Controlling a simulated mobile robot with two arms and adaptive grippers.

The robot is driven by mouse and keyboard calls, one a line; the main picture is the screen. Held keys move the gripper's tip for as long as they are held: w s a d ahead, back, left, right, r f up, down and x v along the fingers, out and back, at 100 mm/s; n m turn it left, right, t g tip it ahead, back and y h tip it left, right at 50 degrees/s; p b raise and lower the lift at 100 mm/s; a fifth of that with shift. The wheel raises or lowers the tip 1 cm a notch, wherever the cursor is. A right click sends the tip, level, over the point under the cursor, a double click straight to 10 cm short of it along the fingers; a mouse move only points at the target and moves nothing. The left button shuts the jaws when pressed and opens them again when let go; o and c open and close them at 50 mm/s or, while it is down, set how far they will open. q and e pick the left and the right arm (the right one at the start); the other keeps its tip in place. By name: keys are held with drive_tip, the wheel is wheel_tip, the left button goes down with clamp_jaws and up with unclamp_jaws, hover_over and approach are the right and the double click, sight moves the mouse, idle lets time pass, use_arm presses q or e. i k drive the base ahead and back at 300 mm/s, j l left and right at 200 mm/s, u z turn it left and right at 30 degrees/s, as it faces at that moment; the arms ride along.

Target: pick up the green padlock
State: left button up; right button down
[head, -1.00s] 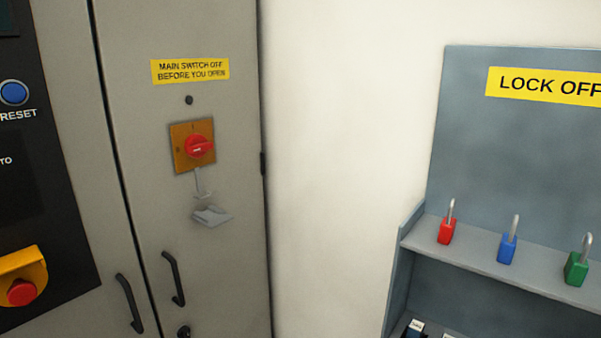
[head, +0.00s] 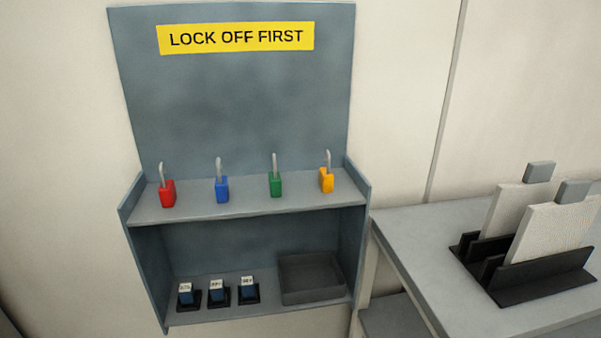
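The green padlock (head: 275,184) stands upright on the upper shelf (head: 240,205) of the grey lock-off station, its metal shackle pointing up. The blue padlock (head: 222,189) stands to its left and the yellow padlock (head: 327,180) to its right. The red padlock (head: 167,193) stands at the far left of the row. The padlocks are apart from one another. Neither of my grippers shows in the head view.
On the lower shelf, several small blue items with white labels (head: 217,290) sit in black holders, beside an empty-looking dark tray (head: 311,278). A grey table (head: 415,240) to the right carries a black rack (head: 540,278) holding pale panels. The shelf space before the padlocks is clear.

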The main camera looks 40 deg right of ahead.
sight(275, 185)
drive_tip(key=l+z, duration=0.15)
drive_tip(key=z, duration=0.75)
